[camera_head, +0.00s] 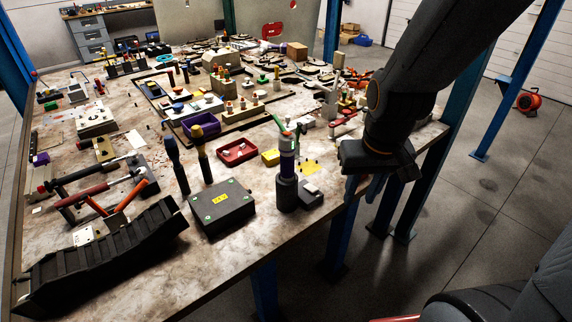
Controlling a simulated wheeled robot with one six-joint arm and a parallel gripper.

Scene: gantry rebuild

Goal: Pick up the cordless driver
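A dark box (222,208) with a yellow label is left of the holder. Two upright handled tools (203,160) stand behind it. A red tray (238,152) and purple bin (201,126) lie further back. A black ribbed case (100,258) fills the front left.

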